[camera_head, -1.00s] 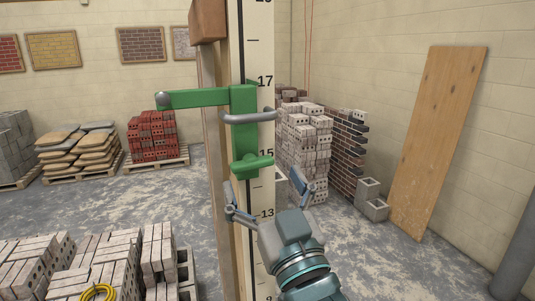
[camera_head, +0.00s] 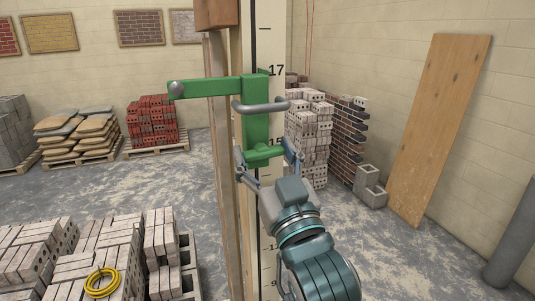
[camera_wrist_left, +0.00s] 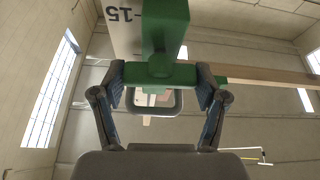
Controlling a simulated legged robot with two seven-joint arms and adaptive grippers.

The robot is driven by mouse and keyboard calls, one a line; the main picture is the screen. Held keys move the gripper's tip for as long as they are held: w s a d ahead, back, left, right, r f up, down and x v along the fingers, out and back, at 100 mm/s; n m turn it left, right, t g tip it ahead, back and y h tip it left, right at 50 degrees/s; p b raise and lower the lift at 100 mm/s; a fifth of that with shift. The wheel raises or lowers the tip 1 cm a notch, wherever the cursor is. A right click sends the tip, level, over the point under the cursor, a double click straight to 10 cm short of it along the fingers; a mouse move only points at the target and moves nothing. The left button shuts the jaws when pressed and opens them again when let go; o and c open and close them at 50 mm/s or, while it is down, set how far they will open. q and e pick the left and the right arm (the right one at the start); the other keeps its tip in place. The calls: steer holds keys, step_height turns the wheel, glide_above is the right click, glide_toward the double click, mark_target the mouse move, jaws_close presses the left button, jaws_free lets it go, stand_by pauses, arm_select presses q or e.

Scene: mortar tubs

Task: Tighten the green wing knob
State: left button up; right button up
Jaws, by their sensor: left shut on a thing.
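The green wing knob (camera_head: 264,153) sits at the lower end of a green clamp bracket (camera_head: 256,121) on an upright marked staff (camera_head: 263,48). My left gripper (camera_head: 267,160) is around the knob from below, a finger at each end. In the left wrist view the knob (camera_wrist_left: 160,75) lies between the two fingers, which are shut on its wings. My right gripper is not in view.
A wooden post (camera_head: 226,150) stands just behind the staff. Brick stacks (camera_head: 310,135) and a leaning board (camera_head: 439,130) are behind on the right. Pallets of bricks and a yellow coil (camera_head: 102,283) are at lower left.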

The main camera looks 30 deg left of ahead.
arm_select(q)
steer(key=shift+w+a+f, duration=0.15)
steer(key=shift+w+a, duration=0.05)
steer(key=shift+f+m+b, duration=0.1)
steer(key=shift+m+b, duration=0.25)
steer(key=shift+m, duration=0.15)
steer(key=shift+m+h, duration=0.3)
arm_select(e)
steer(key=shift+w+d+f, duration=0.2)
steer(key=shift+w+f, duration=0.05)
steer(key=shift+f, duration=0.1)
arm_select(q)
steer(key=o, duration=1.1)
steer(key=shift+c, duration=0.2)
steer(key=shift+o, duration=0.5)
steer(key=shift+w+a, duration=0.1)
steer(key=shift+w, duration=0.2)
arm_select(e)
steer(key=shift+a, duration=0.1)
arm_select(q)
steer(key=shift+s, duration=0.1)
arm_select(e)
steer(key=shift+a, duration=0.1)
